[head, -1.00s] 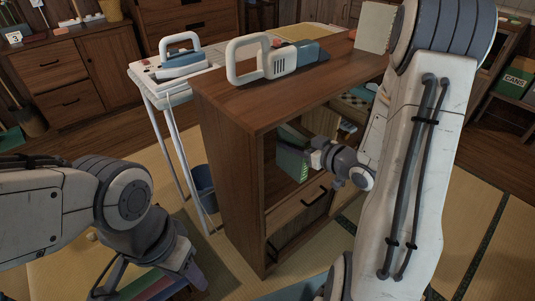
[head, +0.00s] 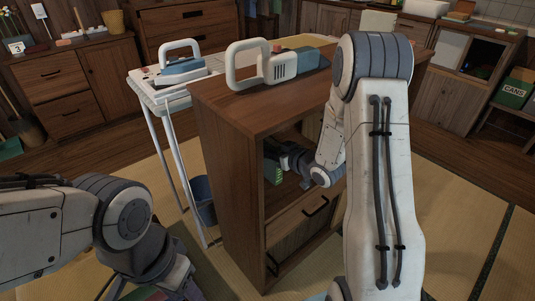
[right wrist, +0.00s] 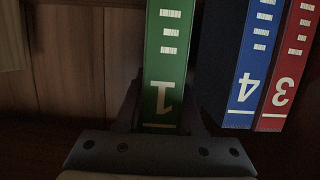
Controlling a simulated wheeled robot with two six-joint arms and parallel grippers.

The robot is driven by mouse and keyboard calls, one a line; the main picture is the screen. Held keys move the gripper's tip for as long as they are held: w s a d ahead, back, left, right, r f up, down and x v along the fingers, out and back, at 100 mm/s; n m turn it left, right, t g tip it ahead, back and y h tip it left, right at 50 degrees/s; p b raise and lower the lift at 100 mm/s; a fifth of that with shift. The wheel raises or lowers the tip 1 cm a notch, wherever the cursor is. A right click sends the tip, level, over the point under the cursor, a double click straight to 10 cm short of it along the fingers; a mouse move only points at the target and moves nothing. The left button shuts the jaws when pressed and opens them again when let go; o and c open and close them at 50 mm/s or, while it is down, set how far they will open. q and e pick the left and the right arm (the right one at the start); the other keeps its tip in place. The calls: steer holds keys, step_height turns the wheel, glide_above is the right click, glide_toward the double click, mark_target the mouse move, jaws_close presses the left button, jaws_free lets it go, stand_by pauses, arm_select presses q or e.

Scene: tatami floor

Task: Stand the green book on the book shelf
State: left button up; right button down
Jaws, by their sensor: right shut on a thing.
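The green book (right wrist: 165,65), marked 1, is between the fingers of my right gripper (right wrist: 160,118) in the right wrist view. In the head view my right gripper (head: 286,160) reaches into the upper open compartment of the wooden book shelf (head: 228,170). Only a small part of the green book (head: 277,173) shows there, and the arm hides much of the opening. A blue book (right wrist: 248,65) marked 4 and a red book (right wrist: 290,65) marked 3 stand side by side, apart from the green book. My left gripper (head: 150,285) is low at the bottom left, partly cut off; its jaws are unclear.
Tatami floor (head: 450,200) is clear at right.

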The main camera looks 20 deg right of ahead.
steer(key=shift+w+a+f, duration=0.1)
steer(key=shift+w+f, duration=0.1)
steer(key=shift+f, duration=0.15)
steer(key=shift+f, duration=0.25)
steer(key=c, duration=0.5)
jaws_free()
steer(key=shift+r, duration=0.15)
